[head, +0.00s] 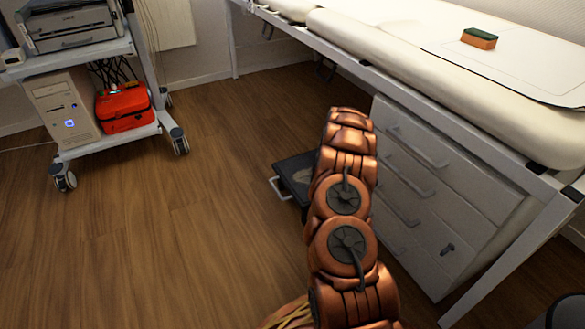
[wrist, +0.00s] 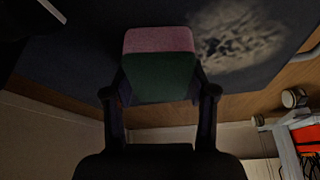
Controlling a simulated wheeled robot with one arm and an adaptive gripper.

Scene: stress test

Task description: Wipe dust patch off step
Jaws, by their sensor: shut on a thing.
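My gripper (wrist: 160,92) is shut on a sponge (wrist: 158,72) with a pink layer and a dark green layer, seen between the two fingers in the wrist view. The dark step (wrist: 72,62) lies behind the sponge. A pale, mottled dust patch (wrist: 238,36) on it shows just right of the sponge. I cannot tell whether the sponge touches the step. In the head view the step (head: 289,168) stands on the floor by the drawers, with part of the dust patch (head: 301,176) visible. My arm hides the rest of the step and my gripper there.
An orange and green sponge (head: 479,38) lies on the examination bed (head: 400,50). Drawers (head: 425,195) stand under the bed, right of my arm. A wheeled cart (head: 100,52) holds a printer, computer and red bag at left. The wooden floor between is clear.

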